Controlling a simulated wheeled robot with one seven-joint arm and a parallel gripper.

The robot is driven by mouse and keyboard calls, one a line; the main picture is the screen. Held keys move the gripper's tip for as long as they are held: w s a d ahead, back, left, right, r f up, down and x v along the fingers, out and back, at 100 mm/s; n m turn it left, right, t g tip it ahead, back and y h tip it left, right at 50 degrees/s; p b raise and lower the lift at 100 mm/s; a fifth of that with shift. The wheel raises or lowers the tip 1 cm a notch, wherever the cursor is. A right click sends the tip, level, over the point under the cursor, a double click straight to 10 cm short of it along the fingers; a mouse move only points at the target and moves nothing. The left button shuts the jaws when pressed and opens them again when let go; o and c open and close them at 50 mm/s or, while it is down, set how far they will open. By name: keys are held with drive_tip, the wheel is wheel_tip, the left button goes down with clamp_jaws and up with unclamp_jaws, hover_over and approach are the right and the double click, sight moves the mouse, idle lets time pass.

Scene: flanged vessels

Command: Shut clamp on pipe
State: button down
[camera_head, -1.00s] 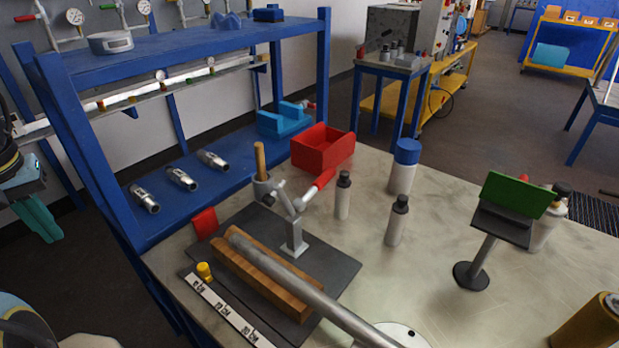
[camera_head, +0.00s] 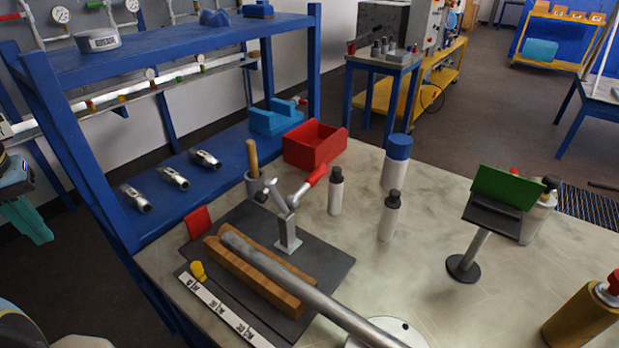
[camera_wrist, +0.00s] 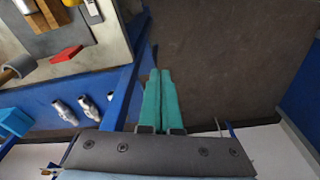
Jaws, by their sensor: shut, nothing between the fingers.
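The toggle clamp (camera_head: 287,222) stands on a dark plate on the workbench, its red-handled lever (camera_head: 311,184) raised up and to the right, so it looks open. A grey metal pipe (camera_head: 300,288) lies along a wooden block (camera_head: 262,288) in front of the clamp post. My gripper (camera_head: 35,232) is at the far left, beyond the bench's left side and well away from the clamp. In the wrist view my gripper (camera_wrist: 160,75) has its teal fingers together, over the floor, with nothing between them.
A blue shelf frame (camera_head: 95,170) stands between my gripper and the bench, with several metal fittings (camera_head: 172,178) on its lower shelf. A red bin (camera_head: 315,146), bottles (camera_head: 390,215) and a green-topped stand (camera_head: 490,215) are on the bench.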

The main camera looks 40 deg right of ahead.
sight(318, 168)
drive_tip(key=c, duration=1.6)
unclamp_jaws()
